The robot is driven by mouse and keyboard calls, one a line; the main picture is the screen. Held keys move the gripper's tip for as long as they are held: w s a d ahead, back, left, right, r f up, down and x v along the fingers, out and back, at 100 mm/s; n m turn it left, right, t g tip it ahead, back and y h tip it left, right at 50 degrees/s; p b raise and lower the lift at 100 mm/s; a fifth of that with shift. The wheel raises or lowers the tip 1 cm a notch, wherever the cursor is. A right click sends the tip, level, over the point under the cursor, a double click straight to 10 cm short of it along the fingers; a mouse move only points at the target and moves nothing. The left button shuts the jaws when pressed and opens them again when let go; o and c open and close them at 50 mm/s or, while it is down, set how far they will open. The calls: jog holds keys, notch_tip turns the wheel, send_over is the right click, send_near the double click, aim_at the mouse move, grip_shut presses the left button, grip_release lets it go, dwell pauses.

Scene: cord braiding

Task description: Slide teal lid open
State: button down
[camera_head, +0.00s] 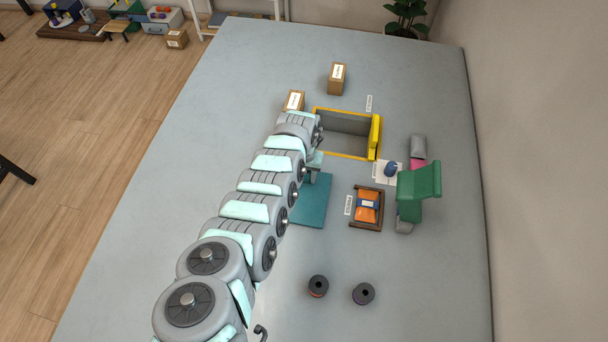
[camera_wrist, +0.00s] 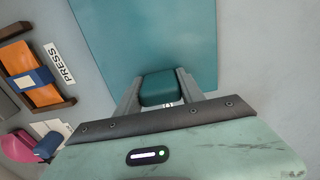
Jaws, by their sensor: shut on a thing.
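The teal lid (camera_head: 313,208) is a flat panel lying at the near side of the yellow-rimmed box (camera_head: 376,140). The box's grey inside is largely uncovered. My gripper (camera_head: 312,175) is over the far part of the lid, at the box's near left corner. In the wrist view, my gripper (camera_wrist: 159,94) is shut on a dark teal handle (camera_wrist: 158,86), one finger on each side. The lid (camera_wrist: 150,38) spreads out beyond the handle. My arm hides the box's left end and part of the lid.
An orange bundle in a brown frame (camera_head: 367,208) sits right of the lid, with a PRESS label (camera_wrist: 59,64). A green stand (camera_head: 418,185) is farther right. Two dark spools (camera_head: 318,286) (camera_head: 363,293) stand in front. Cardboard boxes (camera_head: 337,78) (camera_head: 294,101) stand behind.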

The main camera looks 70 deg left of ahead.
jog(key=shift+r+p, duration=0.1)
jog(key=shift+p, duration=0.25)
jog(key=shift+s+d+r+p, duration=0.25)
jog(key=shift+d+p, duration=0.2)
jog(key=shift+p, duration=0.6)
jog(key=s+d+p, duration=0.3)
jog(key=d+p, duration=0.1)
jog(key=p, duration=0.2)
jog(key=s+d+p, duration=0.3)
jog(key=d+p, duration=0.1)
jog(key=p, duration=0.2)
jog(key=s+d+p, duration=0.3)
jog(key=d+p, duration=0.1)
jog(key=p, duration=0.1)
jog(key=shift+s+d+f+p, duration=0.15)
jog(key=shift+d+f+p, duration=0.05)
jog(key=shift+d+p, duration=0.2)
jog(key=shift+s+d+f+p, duration=0.15)
jog(key=shift+s+d+p, duration=0.2)
jog(key=shift+d, duration=0.1)
jog(key=c, duration=0.7)
grip_release()
